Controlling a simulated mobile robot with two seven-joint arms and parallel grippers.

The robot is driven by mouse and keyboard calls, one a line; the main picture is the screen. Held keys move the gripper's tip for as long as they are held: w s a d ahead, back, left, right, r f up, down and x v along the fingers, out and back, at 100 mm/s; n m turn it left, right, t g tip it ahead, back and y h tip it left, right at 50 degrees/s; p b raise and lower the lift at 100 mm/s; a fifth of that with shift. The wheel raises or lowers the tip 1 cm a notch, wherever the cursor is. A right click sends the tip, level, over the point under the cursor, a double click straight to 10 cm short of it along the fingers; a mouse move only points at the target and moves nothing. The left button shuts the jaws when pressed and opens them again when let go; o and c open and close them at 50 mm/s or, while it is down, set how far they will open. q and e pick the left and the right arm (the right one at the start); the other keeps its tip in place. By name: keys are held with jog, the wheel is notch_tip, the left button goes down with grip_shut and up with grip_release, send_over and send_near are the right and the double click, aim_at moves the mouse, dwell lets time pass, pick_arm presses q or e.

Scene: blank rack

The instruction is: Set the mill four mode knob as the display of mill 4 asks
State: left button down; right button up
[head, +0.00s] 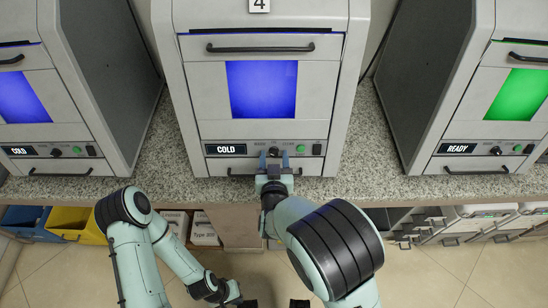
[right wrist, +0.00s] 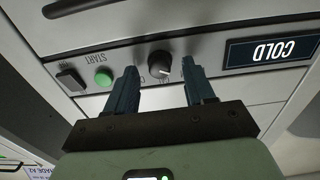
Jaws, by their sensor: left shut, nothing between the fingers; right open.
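Mill 4 (head: 334,100) stands in the middle with a blue-lit window. Its display (head: 226,149) reads COLD; it also shows upside down in the right wrist view (right wrist: 270,52). The dark round mode knob (head: 273,152) sits right of the display; in the right wrist view the knob (right wrist: 160,63) lies between the fingertips' lines, with visible gaps on both sides. Its surrounding letters are partly hidden by the fingers. My right gripper (head: 272,163) is open in front of the knob (right wrist: 160,82). My left gripper (head: 236,299) is low at the bottom edge, mostly cut off.
A green START button (right wrist: 103,78) and a black switch (right wrist: 70,79) sit beside the knob. A handle (head: 250,171) runs below the panel. Another mill reading COLD (head: 20,151) stands left, one reading READY (head: 457,148) right. Blue and yellow bins (head: 75,222) are under the granite counter (head: 160,160).

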pick_arm(q)
jog(key=f+b, duration=0.1)
jog(key=s+f+b, duration=0.1)
jog(key=f+b, duration=0.1)
jog(key=shift+s+f, duration=0.3)
jog(key=shift+f, duration=0.1)
pick_arm(e)
jog(key=s+r, duration=0.2)
jog(key=s, duration=1.1)
jog(key=shift+r, duration=0.25)
jog(key=shift+w, duration=0.1)
